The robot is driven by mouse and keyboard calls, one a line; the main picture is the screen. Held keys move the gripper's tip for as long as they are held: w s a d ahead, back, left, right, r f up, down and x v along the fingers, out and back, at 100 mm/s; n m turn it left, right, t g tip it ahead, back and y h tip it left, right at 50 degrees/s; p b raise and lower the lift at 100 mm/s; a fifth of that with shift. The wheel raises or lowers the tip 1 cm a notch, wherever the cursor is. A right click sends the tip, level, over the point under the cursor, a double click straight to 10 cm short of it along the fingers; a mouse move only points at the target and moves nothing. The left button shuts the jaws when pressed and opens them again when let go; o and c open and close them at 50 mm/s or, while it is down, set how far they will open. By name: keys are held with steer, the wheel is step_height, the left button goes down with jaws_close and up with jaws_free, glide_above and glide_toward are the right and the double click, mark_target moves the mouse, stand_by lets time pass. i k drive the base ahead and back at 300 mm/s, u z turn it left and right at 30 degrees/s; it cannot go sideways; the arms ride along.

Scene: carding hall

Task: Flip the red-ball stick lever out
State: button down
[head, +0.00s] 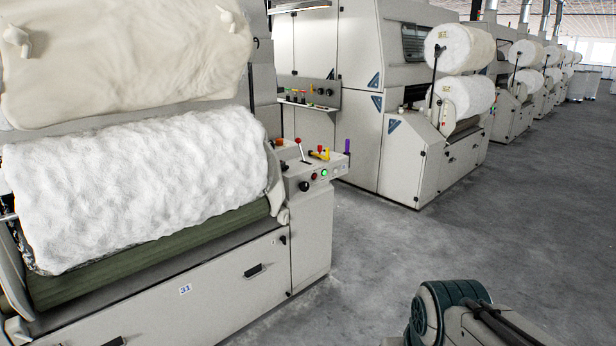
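The red-ball stick lever (299,143) stands on top of the control box (311,205) at the right end of the near carding machine. Its red ball is at the upper end of a thin stick. The stick leans a little to the left in the picture, and its foot meets a pale plate on the sloping top. My gripper is not in view. Part of my arm shows at the bottom right, well apart from the lever, with open floor between them.
A white fibre roll (140,185) lies left of the box. Grey floor (400,245) is clear to the right.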

mark_target(298, 141)
steer(key=z, duration=0.05)
steer(key=i, duration=3.95)
steer(key=z, duration=0.15)
